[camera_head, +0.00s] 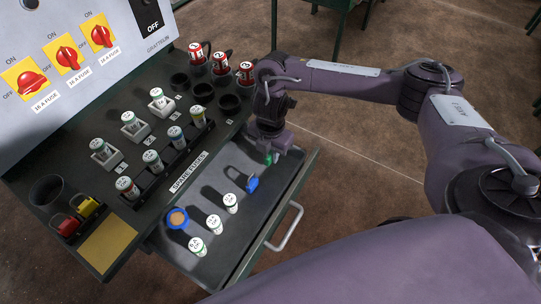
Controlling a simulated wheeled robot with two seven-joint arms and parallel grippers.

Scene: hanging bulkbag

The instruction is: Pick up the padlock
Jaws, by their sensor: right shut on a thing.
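A red padlock (65,225) and a yellow padlock (87,208), by their look, sit side by side at the front left of the dark bench. My right gripper (270,154) is far from them, pointing down over the right end of the open drawer (232,256). It is shut on a small green thing (268,159), mostly hidden by the fingers, so I cannot tell what it is. My left gripper is not in view.
The drawer holds several white-topped fuses (214,224), a blue ring (177,218) and a blue piece (252,184). More fuses (152,159) stand in holders on the bench. Numbered red items (220,63) stand at the back. A switch panel (75,60) rises at the left.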

